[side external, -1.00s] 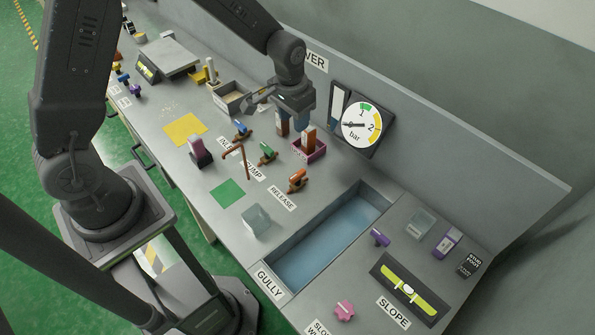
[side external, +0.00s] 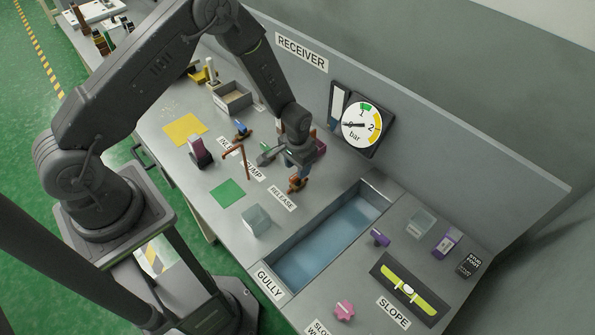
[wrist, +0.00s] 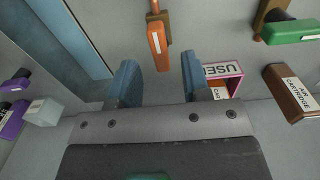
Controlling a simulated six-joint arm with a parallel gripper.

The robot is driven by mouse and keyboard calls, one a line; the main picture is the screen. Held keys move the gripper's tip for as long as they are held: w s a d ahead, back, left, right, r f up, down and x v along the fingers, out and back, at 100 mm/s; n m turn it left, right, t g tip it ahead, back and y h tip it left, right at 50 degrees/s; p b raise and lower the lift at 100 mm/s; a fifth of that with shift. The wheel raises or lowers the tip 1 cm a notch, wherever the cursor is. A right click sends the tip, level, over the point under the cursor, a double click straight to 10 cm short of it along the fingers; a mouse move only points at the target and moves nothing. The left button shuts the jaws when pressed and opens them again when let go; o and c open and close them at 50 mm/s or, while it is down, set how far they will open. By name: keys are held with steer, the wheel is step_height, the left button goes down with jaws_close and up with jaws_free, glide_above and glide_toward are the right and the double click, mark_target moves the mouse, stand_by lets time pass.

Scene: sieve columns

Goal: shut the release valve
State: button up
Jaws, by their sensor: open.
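The release valve (side external: 295,187) has an orange handle and stands by the RELEASE label (side external: 282,198). In the wrist view its orange handle (wrist: 160,45) runs lengthwise from a brass-coloured body. My gripper (side external: 301,171) is directly above the valve and partly covers it in the side view. In the wrist view my gripper (wrist: 159,68) is open, one blue finger on each side of the handle, with visible gaps. I cannot tell how far the fingers are above the handle.
A green-handled valve (wrist: 292,32), a brown air cartridge (wrist: 292,92) and a pink USED box (wrist: 238,75) are nearby. The water-filled gully (side external: 325,240) lies to the right. A pressure gauge (side external: 361,126) stands behind, its needle near the low end.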

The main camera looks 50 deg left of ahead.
steer(key=shift+f, duration=1.4)
steer(key=shift+c, duration=0.2)
jaws_close()
